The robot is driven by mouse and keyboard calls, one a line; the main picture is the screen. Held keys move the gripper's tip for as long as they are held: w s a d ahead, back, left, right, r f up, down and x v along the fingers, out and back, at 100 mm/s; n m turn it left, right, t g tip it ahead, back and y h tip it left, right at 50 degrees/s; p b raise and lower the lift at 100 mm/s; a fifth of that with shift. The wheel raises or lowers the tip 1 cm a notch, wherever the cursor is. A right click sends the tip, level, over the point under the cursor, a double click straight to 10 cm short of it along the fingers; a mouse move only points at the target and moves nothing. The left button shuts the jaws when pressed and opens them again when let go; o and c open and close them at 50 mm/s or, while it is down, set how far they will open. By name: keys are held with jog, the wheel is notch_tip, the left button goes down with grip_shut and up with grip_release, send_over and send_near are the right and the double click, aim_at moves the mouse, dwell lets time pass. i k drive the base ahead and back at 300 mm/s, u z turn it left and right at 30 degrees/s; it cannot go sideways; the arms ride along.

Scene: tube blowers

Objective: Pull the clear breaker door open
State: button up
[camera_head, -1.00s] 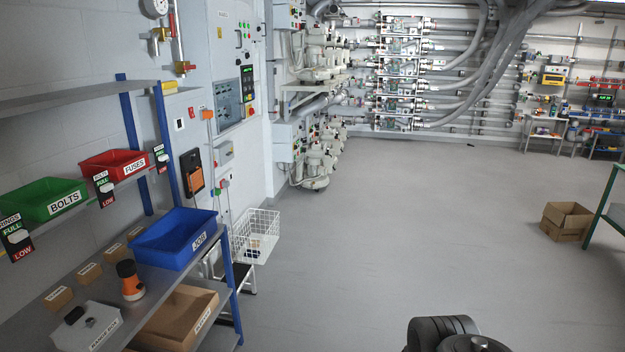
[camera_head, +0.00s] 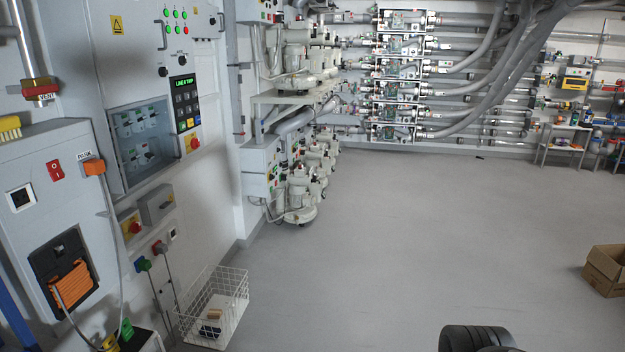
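The clear breaker door (camera_head: 141,143) is a see-through panel on the grey wall cabinet at the left. Several breakers show behind it. It looks shut, lying flat in its frame. A keypad with a green "LINE A TRIP" display (camera_head: 184,86) is just right of it. My gripper is not in view; only a dark rounded part of my own body shows at the bottom edge, well to the right of the door.
A white wire basket (camera_head: 212,306) stands low in front of the cabinet. A grey box with an orange cable reel (camera_head: 70,268) is at the near left. A cardboard box (camera_head: 606,268) lies at the right. The middle floor is clear.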

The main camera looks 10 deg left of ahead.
aim_at(115, 111)
jog(key=u, duration=0.35)
jog(key=i, duration=1.5)
jog(key=u, duration=1.6)
jog(key=i, duration=1.25)
jog(key=u, duration=0.75)
